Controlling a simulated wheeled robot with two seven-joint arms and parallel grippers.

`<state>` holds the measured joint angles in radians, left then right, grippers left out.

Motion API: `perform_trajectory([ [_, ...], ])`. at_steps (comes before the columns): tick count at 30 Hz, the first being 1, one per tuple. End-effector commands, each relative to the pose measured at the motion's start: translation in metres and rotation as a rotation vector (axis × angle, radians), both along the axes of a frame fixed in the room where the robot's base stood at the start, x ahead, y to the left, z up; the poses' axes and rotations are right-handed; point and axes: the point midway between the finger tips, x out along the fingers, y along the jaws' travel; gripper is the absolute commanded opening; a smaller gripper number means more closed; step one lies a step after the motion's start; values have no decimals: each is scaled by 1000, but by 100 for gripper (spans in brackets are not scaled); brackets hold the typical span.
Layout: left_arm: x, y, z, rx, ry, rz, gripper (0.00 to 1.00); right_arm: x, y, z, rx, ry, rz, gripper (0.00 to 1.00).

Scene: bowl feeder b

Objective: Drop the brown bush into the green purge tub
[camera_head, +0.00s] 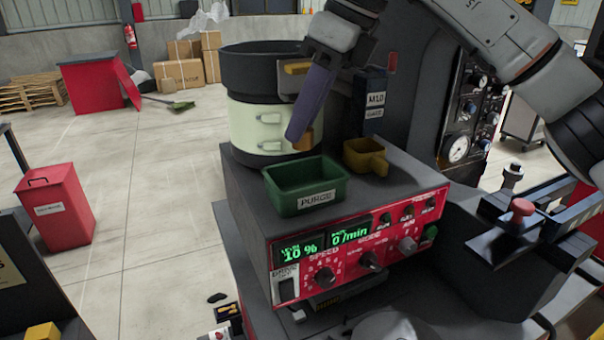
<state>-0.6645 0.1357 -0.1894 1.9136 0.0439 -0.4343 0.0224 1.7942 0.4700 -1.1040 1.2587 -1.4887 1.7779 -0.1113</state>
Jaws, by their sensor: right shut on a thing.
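The green purge tub (304,191), labelled PURGE, stands open on top of the dark feeder control box. My right gripper (300,130) reaches down from the upper right, its fingers tilted. It is shut on the brown bush (305,142), of which a small part shows at the fingertips. The bush appears above and behind the tub's back rim in the picture; its exact height over the box cannot be told. The tub's visible inside looks empty. My left gripper is out of view.
A mustard-yellow scoop-like cup (365,156) stands right of the tub. The bowl feeder (258,118) rises behind it. The red control panel (365,245) with knobs faces forward below. A red bin (55,205) stands on the floor at left.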

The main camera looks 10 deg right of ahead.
Motion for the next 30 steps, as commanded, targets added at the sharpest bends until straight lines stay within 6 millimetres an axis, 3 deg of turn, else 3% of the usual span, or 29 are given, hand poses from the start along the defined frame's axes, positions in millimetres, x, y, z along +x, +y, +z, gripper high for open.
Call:
perform_trajectory([
  [7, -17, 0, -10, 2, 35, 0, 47, 0, 0, -17, -1, 2, -1, 1],
  [16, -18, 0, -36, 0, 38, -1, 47, 0, 0, -56, -1, 1, 0, 1],
  [27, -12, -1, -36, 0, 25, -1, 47, 0, 0, -60, -1, 0, 1, 1],
  [28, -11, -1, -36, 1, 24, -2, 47, 0, 0, -60, -1, 0, 1, 28],
  [30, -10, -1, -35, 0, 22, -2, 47, 0, 0, -60, -1, 0, 1, 40],
])
